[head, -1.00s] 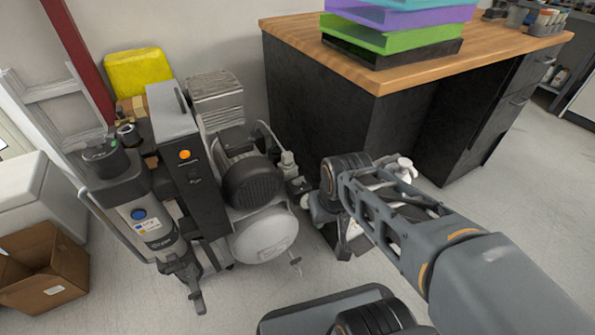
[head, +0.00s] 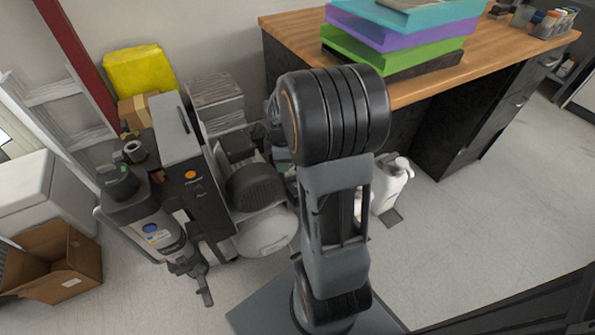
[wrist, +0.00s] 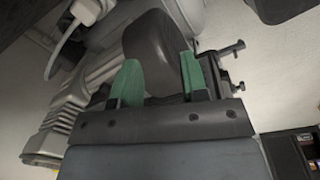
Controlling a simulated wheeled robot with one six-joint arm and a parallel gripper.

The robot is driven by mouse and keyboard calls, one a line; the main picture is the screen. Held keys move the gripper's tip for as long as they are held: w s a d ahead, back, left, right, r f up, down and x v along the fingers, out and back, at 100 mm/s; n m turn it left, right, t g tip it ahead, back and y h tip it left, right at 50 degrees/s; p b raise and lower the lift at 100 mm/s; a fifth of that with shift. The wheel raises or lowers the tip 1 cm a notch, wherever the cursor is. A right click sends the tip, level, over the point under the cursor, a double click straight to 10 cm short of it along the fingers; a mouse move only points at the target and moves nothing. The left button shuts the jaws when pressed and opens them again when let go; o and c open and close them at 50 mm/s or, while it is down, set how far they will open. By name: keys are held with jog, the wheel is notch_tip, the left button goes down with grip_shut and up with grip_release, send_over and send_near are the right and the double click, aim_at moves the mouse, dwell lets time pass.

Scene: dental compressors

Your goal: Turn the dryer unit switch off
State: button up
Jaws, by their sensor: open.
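A tall dark unit with a grey top (head: 180,130) stands by the wall at left in the head view, and I take it for the dryer unit. An orange round knob (head: 190,174) is on its dark front, perhaps the switch; its setting is too small to read. My gripper (wrist: 160,78) shows two green fingers, spread apart, in the wrist view. A dark rounded part (wrist: 155,40) shows between and beyond them; I cannot tell whether they touch it. In the head view my arm hides most of the gripper, right of the compressor. The knob is not recognisable in the wrist view.
The compressor's dark motor (head: 254,186) and white tank (head: 268,232) stand right of the dark unit. A grey vacuum-like machine (head: 150,225) is in front at left, near a cardboard box (head: 62,262). A wooden-topped bench (head: 290,30) stands behind.

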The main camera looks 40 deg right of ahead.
jog(key=w+d+f+n+p, duration=0.1)
jog(key=d+f+n+p, duration=0.15)
jog(key=d+n, duration=0.35)
jog(key=shift+m+g, duration=0.4)
jog(key=shift+m, duration=0.2)
jog(key=f+b, duration=0.1)
jog(key=f, duration=0.3)
jog(key=f+b, duration=0.2)
jog(key=f, duration=0.3)
jog(key=d+f+b, duration=0.1)
jog(key=f, duration=0.4)
jog(key=shift+f, duration=0.15)
jog(key=shift+c, duration=0.4)
grip_shut()
